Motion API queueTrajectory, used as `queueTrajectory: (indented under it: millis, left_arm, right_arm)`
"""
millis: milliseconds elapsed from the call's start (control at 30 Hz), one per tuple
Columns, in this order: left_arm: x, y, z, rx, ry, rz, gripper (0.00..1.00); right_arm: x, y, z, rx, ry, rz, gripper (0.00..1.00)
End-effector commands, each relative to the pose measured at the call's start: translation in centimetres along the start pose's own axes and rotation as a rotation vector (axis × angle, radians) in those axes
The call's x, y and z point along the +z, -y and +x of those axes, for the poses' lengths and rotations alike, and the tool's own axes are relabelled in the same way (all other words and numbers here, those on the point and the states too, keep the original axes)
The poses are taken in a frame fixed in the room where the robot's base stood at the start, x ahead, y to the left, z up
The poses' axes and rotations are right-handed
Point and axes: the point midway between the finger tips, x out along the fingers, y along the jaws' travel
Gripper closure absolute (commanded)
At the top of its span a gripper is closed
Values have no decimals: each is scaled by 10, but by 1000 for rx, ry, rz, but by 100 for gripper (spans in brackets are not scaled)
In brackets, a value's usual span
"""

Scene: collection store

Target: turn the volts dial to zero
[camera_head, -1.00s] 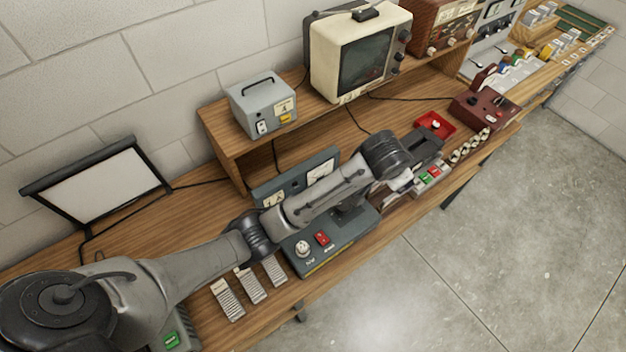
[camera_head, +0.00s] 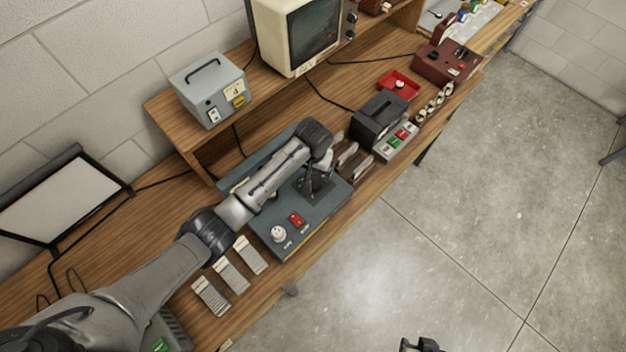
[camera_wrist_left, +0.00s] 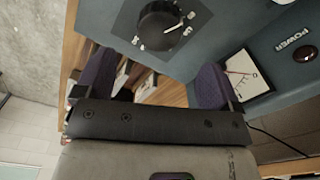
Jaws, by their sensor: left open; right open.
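A grey-blue console (camera_head: 265,228) stands on the wooden bench. In the left wrist view a black dial with a knob and white pointer (camera_wrist_left: 160,22) sits on its panel. A white-faced meter (camera_wrist_left: 243,76) is beside it; the dial's lettering is too small to read. My left gripper (camera_head: 318,181) hangs over the console's right part and hides much of that area in the head view. In the wrist view its two dark fingers (camera_wrist_left: 155,76) are apart, with nothing between them, and the dial lies beyond them. My right gripper (camera_head: 420,344) barely shows at the bottom edge, open.
The console also bears a white knob (camera_head: 278,233) and a red switch (camera_head: 297,219). Slatted pieces (camera_head: 231,276) lie to its left. A shelf holds a grey box (camera_head: 208,88). The floor in front is open.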

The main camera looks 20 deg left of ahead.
Motion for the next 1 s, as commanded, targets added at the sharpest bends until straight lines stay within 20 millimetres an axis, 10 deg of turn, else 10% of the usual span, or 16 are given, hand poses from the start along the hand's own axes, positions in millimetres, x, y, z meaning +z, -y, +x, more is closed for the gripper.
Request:
queueTrajectory:
  millis: [433, 1000]
  left_arm:
    - [0, -1, 68, 0, 1, 2, 12]
    - [0, 0, 80, 0, -2, 2, 13]
  right_arm:
    - [1, 0, 5, 0, -1, 1, 57]
    - [2, -3, 6, 7, 0, -7, 57]
